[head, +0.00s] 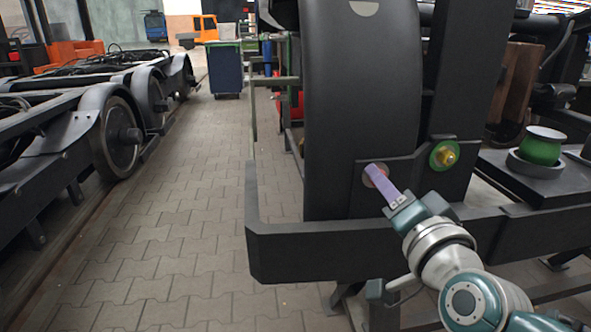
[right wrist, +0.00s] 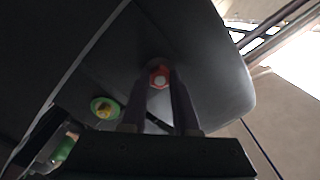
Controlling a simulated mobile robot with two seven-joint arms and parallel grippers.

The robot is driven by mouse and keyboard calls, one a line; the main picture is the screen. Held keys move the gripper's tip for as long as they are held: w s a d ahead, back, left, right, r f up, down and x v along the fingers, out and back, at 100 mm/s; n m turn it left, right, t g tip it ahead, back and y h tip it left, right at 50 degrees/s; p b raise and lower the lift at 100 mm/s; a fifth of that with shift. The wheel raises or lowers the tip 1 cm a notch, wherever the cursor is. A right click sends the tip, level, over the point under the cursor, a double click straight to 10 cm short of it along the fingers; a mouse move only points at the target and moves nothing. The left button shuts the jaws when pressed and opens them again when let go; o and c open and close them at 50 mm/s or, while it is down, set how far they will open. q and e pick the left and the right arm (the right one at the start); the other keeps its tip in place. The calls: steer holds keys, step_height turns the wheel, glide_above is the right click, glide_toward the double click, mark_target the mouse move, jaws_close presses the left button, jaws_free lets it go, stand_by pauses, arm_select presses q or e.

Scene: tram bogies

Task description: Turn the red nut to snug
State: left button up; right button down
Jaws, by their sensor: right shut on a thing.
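The red nut (right wrist: 159,80) shows in the right wrist view, framed by the two fingertips of my right gripper (right wrist: 160,72), with a pale centre. My right gripper is shut on it. In the head view, my right gripper (head: 373,173) reaches in from the lower right, and its pale purple finger covers most of the nut. A reddish rim (head: 383,170) shows beside the finger on the dark bogie plate. My left gripper is in neither view.
A green disc with a brass-coloured centre (head: 445,155) sits on the plate just right of the nut. A dark frame beam (head: 300,252) runs below. A green cylinder (head: 541,146) stands farther right. The paved aisle (head: 185,200) at left is clear.

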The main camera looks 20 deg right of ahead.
stand_by(0.4)
steer(key=c, duration=0.7)
jaws_free()
steer(key=shift+o, duration=0.2)
steer(key=shift+s, duration=0.1)
steer(key=p+v, duration=0.1)
steer(key=v, duration=0.8)
steer(key=shift+s+p, duration=0.3)
steer(key=shift+s, duration=0.1)
